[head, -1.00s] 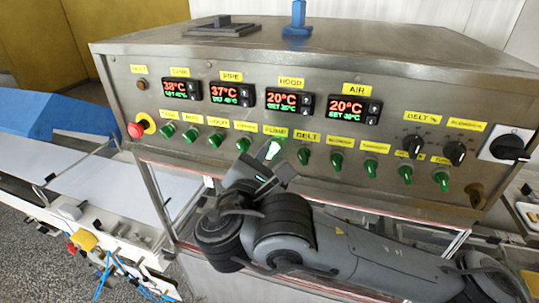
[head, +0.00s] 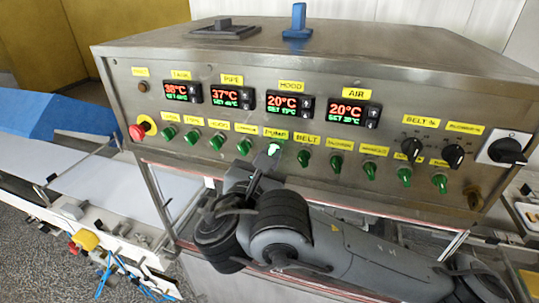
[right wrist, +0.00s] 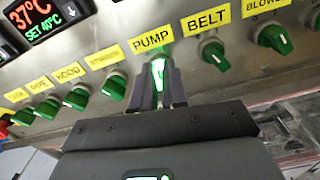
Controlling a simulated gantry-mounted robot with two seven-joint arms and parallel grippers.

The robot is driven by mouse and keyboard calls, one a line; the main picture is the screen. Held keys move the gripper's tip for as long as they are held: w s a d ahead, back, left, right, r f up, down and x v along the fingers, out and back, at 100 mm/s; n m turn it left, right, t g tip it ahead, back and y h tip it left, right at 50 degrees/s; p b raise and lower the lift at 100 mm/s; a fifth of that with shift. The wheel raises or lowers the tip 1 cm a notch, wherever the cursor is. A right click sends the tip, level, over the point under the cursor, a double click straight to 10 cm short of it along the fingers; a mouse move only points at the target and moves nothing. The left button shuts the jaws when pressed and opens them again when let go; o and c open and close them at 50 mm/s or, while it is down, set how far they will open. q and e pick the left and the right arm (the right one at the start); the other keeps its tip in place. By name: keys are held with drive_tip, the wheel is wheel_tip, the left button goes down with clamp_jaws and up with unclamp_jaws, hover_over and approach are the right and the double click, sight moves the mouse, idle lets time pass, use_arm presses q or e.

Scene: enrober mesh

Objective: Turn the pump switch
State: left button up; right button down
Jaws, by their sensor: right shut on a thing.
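The pump switch (right wrist: 158,73) is a lit green knob under the yellow PUMP label (right wrist: 151,38) in the right wrist view. In the head view the same lit knob (head: 273,149) sits in the row of switches on the steel panel. My right gripper (right wrist: 160,88) is shut on the pump switch, with one dark finger on each side of it. The knob stands nearly upright in the wrist view. In the head view my right gripper (head: 266,160) and arm reach up to it from below. My left gripper is not in view.
The belt switch (right wrist: 212,54) is close on the right, and another green switch (right wrist: 115,86) is on the left. A red emergency button (head: 136,132) is at the panel's left end. Temperature displays (head: 289,104) are above. A white conveyor (head: 95,172) lies at left.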

drive_tip(key=n+p, duration=0.2)
drive_tip(key=n, duration=0.2)
drive_tip(key=shift+a+r+n, duration=0.1)
drive_tip(key=shift+r+n, duration=0.05)
drive_tip(key=shift+n, duration=0.15)
drive_tip(key=n+p, duration=0.2)
drive_tip(key=n, duration=0.1)
drive_tip(key=shift+f+n, duration=0.2)
drive_tip(key=shift+n, duration=0.1)
drive_tip(key=c, duration=1.2)
unclamp_jaws()
drive_tip(key=shift+o, duration=0.2)
drive_tip(key=shift+s+a, duration=0.1)
drive_tip(key=shift+a, duration=0.05)
